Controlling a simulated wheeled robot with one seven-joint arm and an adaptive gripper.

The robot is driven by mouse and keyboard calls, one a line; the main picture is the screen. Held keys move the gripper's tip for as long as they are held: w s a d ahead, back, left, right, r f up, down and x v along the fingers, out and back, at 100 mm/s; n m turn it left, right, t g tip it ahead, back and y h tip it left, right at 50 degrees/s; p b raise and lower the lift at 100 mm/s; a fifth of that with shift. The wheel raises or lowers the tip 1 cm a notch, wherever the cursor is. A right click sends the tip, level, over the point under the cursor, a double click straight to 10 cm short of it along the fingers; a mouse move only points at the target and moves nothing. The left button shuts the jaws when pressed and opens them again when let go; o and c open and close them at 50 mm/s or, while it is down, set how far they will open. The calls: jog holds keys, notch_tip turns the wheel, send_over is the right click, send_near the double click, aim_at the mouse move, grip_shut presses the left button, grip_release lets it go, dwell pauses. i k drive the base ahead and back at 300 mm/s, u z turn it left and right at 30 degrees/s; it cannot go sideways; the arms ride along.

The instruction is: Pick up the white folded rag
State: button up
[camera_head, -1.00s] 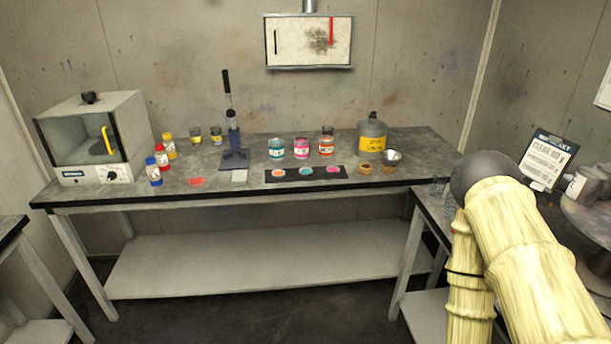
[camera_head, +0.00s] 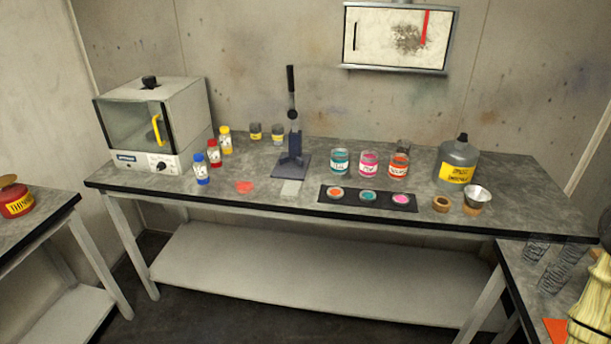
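I cannot make out a clearly white folded rag in this view. My arm shows only as a cream-covered part at the right edge. My gripper is out of view.
The table holds a glass-fronted oven (camera_head: 155,125), small bottles (camera_head: 201,170), paint jars (camera_head: 369,163), a black strip (camera_head: 331,197) with coloured discs and a grey jug (camera_head: 457,160). Side tables stand left (camera_head: 40,222) and right (camera_head: 522,290). The lower shelf (camera_head: 300,278) is bare.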

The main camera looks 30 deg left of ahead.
aim_at(291, 190)
jog(key=z, duration=0.05)
jog(key=i, duration=0.85)
jog(key=u, duration=1.8)
